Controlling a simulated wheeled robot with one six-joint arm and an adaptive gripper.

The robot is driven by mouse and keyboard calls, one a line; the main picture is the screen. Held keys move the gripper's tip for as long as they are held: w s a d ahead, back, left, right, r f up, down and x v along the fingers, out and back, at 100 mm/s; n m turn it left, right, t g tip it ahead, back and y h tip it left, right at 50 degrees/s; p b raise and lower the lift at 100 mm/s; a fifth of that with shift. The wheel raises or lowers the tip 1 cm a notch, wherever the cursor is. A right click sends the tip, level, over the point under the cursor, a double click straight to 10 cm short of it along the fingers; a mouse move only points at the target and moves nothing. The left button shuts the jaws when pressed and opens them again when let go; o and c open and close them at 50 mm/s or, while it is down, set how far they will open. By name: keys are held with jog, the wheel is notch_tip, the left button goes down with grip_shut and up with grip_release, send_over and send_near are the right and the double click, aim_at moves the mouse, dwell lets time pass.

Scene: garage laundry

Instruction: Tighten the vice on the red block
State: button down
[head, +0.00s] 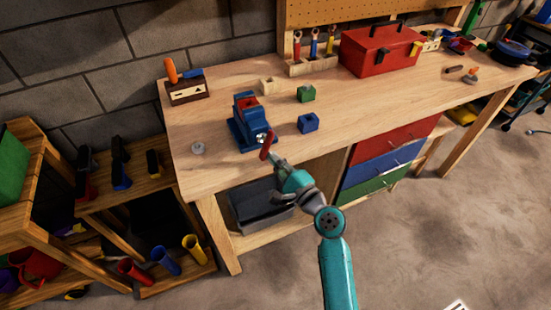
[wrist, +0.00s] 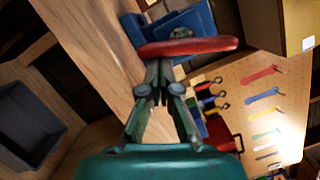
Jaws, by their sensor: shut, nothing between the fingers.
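The blue vice (head: 240,132) stands at the front left of the workbench. The red block (head: 246,102) sits at the top of the vice, between its jaws as far as I can tell. The vice's red handle (head: 267,145) sticks out at the front, slanting in the head view. In the wrist view the red handle (wrist: 190,46) lies across the picture just beyond my fingertips, with the blue vice (wrist: 195,17) behind it. My gripper (head: 274,159) is shut and empty, its fingertips (wrist: 158,72) close to the handle. I cannot tell whether they touch it.
A wooden block (head: 268,86), green block (head: 306,94) and blue block (head: 308,123) stand right of the vice. A red toolbox (head: 375,52) is at the back. A small grey piece (head: 198,148) lies left on the workbench (head: 205,120). The front right is clear.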

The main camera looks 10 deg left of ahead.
aim_at(261, 162)
jog(key=m, duration=0.2)
jog(key=s+a+m+t, duration=0.1)
jog(key=m, duration=0.2)
jog(key=m+t, duration=0.1)
jog(key=m, duration=0.1)
jog(key=shift+s+a+f, duration=0.1)
jog(key=shift+s+a, duration=0.05)
jog(key=shift+a, duration=0.25)
jog(key=m, duration=0.2)
jog(key=m+t+h, duration=0.1)
jog(key=m, duration=0.1)
jog(key=a+m, duration=0.1)
jog(key=shift+s+r+m+t, duration=0.3)
jog(key=shift+s+m, duration=0.05)
jog(key=shift+m, duration=0.05)
jog(key=shift+s+a+r, duration=0.15)
jog(key=shift+a+r, duration=0.05)
jog(key=shift+a, duration=0.05)
jog(key=shift+a+r, duration=0.1)
jog(key=shift+r, duration=0.05)
jog(key=shift+s, duration=0.1)
